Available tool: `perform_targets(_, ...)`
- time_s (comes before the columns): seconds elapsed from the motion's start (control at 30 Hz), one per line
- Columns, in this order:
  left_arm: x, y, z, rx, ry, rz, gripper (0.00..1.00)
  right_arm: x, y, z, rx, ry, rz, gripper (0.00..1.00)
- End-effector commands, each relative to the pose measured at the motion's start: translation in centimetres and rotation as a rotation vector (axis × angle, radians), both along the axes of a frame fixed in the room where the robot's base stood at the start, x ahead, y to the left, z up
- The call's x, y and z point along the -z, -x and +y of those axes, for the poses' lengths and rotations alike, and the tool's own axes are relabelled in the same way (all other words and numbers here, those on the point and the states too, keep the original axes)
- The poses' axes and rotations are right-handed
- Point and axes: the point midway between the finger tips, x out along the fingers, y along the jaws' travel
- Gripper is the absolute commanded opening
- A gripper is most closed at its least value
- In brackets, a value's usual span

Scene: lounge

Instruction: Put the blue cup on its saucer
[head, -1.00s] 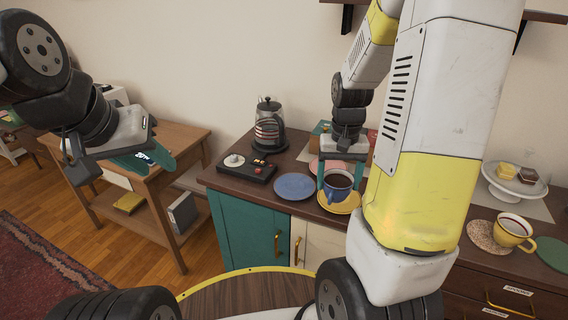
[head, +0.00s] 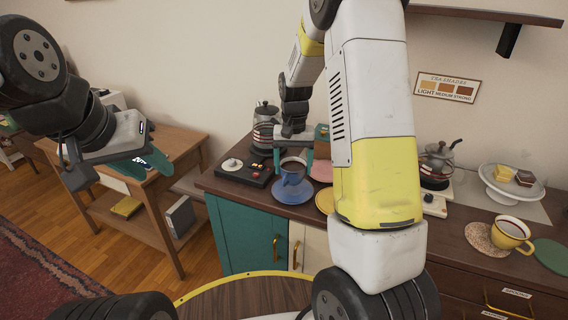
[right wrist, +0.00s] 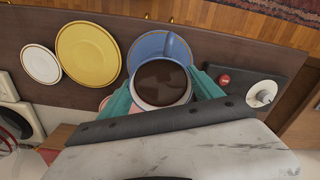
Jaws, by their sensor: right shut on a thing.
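The blue cup (head: 292,168), filled with dark liquid, is upright between the teal fingers of my right gripper (head: 293,158). The gripper is shut on it. The cup (right wrist: 161,84) also shows in the right wrist view, its handle toward the top of the picture. The blue saucer (head: 291,192) lies directly below the cup; its rim (right wrist: 146,42) shows past the cup in the wrist view. I cannot tell whether cup and saucer touch. My left gripper (head: 140,164) hangs at the left over the side table, away from the cup; its finger gap is unclear.
A yellow saucer (right wrist: 88,55) and a white plate (right wrist: 40,64) lie beside the blue saucer. A pink saucer (head: 322,171) is behind. A black control box (head: 245,171) and glass kettle (head: 266,127) stand left. A yellow cup (head: 511,232) is far right.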

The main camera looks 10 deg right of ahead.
Motion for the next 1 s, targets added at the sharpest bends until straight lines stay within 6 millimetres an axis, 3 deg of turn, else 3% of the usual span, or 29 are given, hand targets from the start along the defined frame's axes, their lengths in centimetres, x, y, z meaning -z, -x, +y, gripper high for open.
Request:
perform_targets(0.2,0.0,0.0,0.0,0.0,0.0,0.0,0.36,2.7,0.1,-0.1,0.001,0.001,0.002,0.27)
perform_targets(0.6,0.0,0.0,0.0,0.0,0.0,0.0,0.36,3.2,0.1,-0.1,0.0,0.001,0.001,0.27)
perform_targets(0.63,0.0,0.0,0.0,0.0,0.0,0.0,0.36,3.2,0.1,-0.1,0.0,0.0,0.001,0.8)
perform_targets(0.7,0.0,0.0,0.0,0.0,0.0,0.0,0.36,3.1,0.1,-0.1,0.0,0.0,0.001,0.94)
perform_targets(1.0,0.0,0.0,0.0,0.0,0.0,0.0,0.36,3.1,0.1,-0.1,0.0,0.0,0.001,0.97)
